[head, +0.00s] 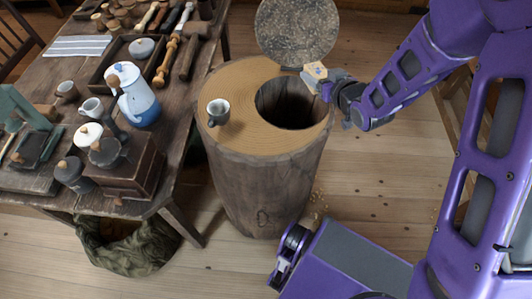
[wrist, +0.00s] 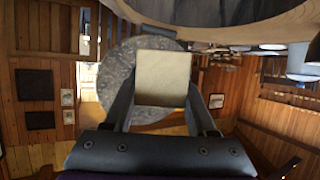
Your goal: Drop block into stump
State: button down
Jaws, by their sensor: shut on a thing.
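The stump (head: 262,180) is a tall wooden trunk with a round dark opening (head: 290,103) in the right part of its top. A speckled grey round lid (head: 297,32) stands tilted up at the back of the opening. It also shows behind the block in the wrist view (wrist: 112,78). My gripper (head: 318,76) is shut on a small pale wooden block (head: 315,70), which sits between both fingers in the wrist view (wrist: 162,78). In the head view, block and gripper are at the opening's upper right edge. The block's exact height above the rim is hard to tell.
A cluttered table (head: 150,206) is to the left, with a blue and white pot (head: 137,98) and a wooden box (head: 132,170). A green cloth bag (head: 135,246) lies below it.

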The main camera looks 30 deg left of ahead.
aim_at(306, 68)
jog(key=a+r, duration=0.1)
jog(key=s+a+r+n+g, duration=0.1)
jog(key=shift+s+a+y, duration=0.1)
jog(key=shift+a+y, duration=0.25)
jog(key=shift+y, duration=0.05)
jog(key=f+b, duration=0.1)
jog(key=f, duration=0.1)
jog(key=f+b, duration=0.1)
jog(key=f, duration=0.1)
jog(key=f+b, duration=0.1)
jog(key=f, duration=0.1)
jog(key=shift+s+a, duration=0.2)
jog(key=shift+a, duration=0.15)
jog(key=shift+c, duration=0.6)
grip_release()
jog(key=shift+r, duration=0.1)
